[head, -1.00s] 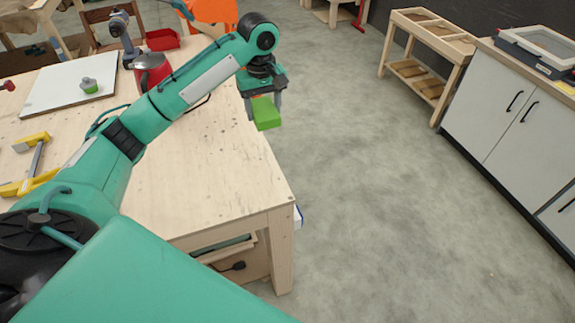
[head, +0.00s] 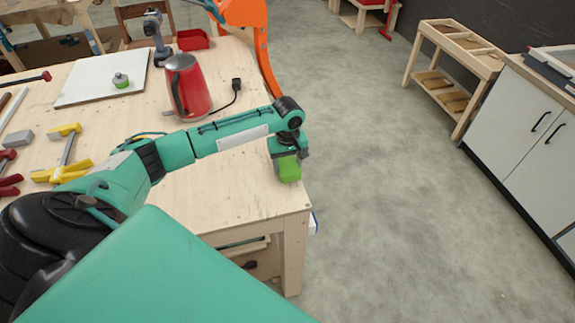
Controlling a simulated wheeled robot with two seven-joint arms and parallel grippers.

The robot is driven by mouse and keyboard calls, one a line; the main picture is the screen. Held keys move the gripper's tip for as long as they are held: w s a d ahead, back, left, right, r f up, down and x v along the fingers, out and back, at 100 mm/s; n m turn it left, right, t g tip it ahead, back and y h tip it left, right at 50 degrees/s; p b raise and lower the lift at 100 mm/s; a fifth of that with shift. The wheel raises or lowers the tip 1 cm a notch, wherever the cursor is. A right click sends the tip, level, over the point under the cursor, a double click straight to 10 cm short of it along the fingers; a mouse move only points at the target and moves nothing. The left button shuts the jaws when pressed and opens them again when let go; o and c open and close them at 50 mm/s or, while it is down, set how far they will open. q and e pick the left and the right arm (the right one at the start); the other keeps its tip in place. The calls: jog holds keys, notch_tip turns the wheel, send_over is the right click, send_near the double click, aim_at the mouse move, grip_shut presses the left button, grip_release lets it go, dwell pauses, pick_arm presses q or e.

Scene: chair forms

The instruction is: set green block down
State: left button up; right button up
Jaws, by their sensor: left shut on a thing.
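The green block (head: 289,169) is held in my left gripper (head: 288,158), near the right edge of the wooden workbench (head: 230,190). The gripper points down and is shut on the block. The block appears low over the bench top near its front right corner; I cannot tell whether it touches the surface. The gripper hides the block's upper part. My right gripper does not show.
A red kettle (head: 194,88) with a black cord stands behind my left arm. Yellow-handled tools (head: 62,160) lie at left. An orange chair form (head: 258,45) stands at the bench's back right. Open floor lies to the right.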

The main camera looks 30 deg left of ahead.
aim_at(288, 164)
pick_arm(q)
notch_tip(288, 164, down, 2)
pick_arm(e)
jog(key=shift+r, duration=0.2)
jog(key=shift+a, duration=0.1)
pick_arm(q)
jog(key=o, duration=1.1)
jog(key=shift+f, duration=0.1)
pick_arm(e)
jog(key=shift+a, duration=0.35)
pick_arm(q)
notch_tip(288, 164, up, 11)
jog(key=shift+f+b, duration=0.1)
jog(key=shift+b, duration=0.8)
jog(key=shift+r, duration=0.8)
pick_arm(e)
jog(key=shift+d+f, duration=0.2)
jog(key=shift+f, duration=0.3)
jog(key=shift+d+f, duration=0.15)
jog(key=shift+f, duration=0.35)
